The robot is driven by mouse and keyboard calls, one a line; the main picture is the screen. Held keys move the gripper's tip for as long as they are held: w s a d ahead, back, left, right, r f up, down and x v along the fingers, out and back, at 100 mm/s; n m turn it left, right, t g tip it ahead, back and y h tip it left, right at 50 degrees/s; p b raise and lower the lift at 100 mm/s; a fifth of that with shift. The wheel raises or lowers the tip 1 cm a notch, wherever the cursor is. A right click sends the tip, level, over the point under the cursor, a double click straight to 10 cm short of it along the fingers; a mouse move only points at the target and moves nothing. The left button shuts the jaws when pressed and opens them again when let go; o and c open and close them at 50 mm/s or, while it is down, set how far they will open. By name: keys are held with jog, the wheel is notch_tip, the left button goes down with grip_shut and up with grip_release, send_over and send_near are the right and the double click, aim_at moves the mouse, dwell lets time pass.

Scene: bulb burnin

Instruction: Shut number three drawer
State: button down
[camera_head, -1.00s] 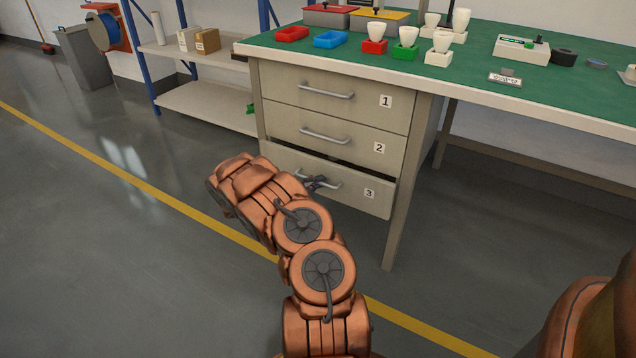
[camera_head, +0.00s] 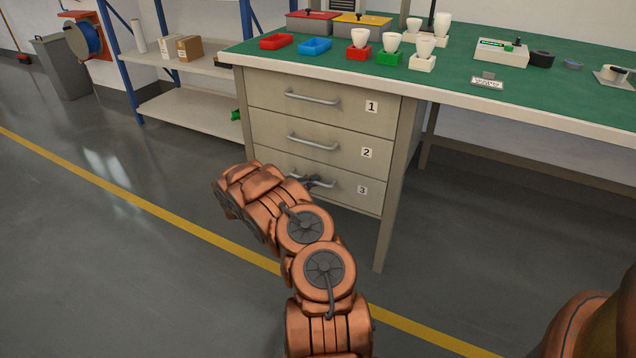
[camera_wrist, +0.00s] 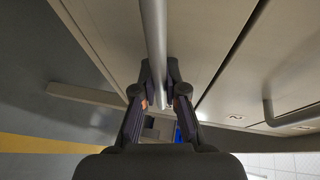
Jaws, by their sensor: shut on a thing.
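The number three drawer (camera_head: 350,190) is the lowest of the bench's three drawers. Its front now looks level with the drawers above, with no dark gap showing over it in the head view. Its bar handle (camera_wrist: 153,40) runs between the fingers in the wrist view. In the wrist view my gripper (camera_wrist: 160,98) is shut on the handle, one finger on each side.
Drawer two (camera_head: 310,148) and drawer one (camera_head: 330,108) above are shut. The green bench top (camera_head: 450,90) holds bulbs in coloured bases and trays. A shelf unit (camera_head: 190,110) stands left of the bench. The bench leg (camera_head: 392,220) is right of the drawers. The floor in front is clear.

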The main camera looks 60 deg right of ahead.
jog(key=shift+w+d, duration=0.1)
jog(key=shift+d, duration=0.05)
jog(key=c, duration=1.5)
grip_release()
jog(key=shift+d, duration=0.1)
jog(key=v, duration=1.2)
